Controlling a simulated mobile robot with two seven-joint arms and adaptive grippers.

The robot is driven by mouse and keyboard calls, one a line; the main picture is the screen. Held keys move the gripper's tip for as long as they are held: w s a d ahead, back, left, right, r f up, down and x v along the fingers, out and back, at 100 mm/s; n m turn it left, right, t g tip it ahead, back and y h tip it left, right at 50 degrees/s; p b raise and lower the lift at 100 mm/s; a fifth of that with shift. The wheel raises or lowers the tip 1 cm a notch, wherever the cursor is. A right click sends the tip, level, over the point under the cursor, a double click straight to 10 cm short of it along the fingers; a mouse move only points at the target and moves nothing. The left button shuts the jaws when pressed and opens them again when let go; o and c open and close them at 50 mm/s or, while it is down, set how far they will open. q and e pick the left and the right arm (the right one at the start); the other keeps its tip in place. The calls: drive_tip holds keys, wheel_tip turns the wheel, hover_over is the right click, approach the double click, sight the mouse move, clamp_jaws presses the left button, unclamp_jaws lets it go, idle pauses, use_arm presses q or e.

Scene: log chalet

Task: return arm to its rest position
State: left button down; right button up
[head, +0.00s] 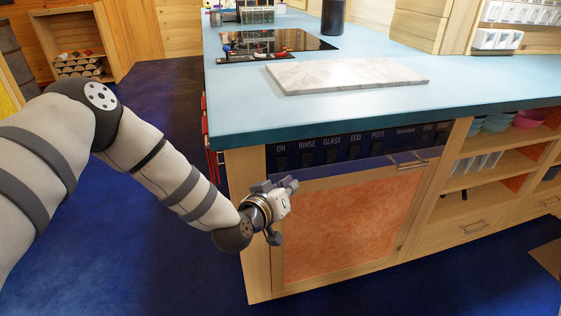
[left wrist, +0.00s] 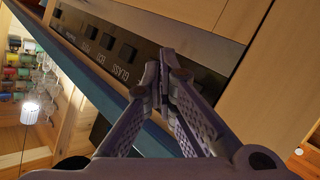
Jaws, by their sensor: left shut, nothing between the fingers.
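My left arm (head: 165,165) comes in from the left in the head view. Its gripper (head: 291,186) is in front of the upper left part of the dishwasher (head: 345,225), just below the control strip. In the left wrist view the two fingers of the gripper (left wrist: 164,75) meet at their tips, with nothing between them. The strip with its black switches (left wrist: 105,42) shows beyond the fingertips. I cannot tell whether the gripper touches the front. My right gripper is not in view.
A blue countertop (head: 235,105) overhangs the dishwasher and carries a marble slab (head: 345,75) and a black cooktop (head: 300,42). Open shelves (head: 490,175) with bowls stand to the right. The blue floor (head: 110,250) at the left is clear.

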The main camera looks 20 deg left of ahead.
use_arm(q)
drive_tip(key=shift+s+d, duration=0.45)
drive_tip(key=shift+s, duration=0.25)
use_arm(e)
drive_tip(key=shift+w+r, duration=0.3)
use_arm(q)
drive_tip(key=shift+f, duration=0.1)
drive_tip(key=s+d+f+m+g+h, duration=0.1)
drive_tip(key=s+f+g, duration=0.3)
drive_tip(key=s+f, duration=0.45)
drive_tip(key=s+d+f+m+g, duration=0.15)
drive_tip(key=s+f+g, duration=0.35)
drive_tip(key=s, duration=0.7)
drive_tip(key=s+a+f+g+y, duration=0.1)
drive_tip(key=s+a+g, duration=0.3)
drive_tip(key=s, duration=1)
drive_tip(key=s+a+f+g+y+p, duration=0.1)
drive_tip(key=s+a+g, duration=0.3)
drive_tip(key=s, duration=1.1)
drive_tip(key=shift+a+m+y, duration=0.35)
drive_tip(key=shift+a+y, duration=0.25)
drive_tip(key=shift+a, duration=0.05)
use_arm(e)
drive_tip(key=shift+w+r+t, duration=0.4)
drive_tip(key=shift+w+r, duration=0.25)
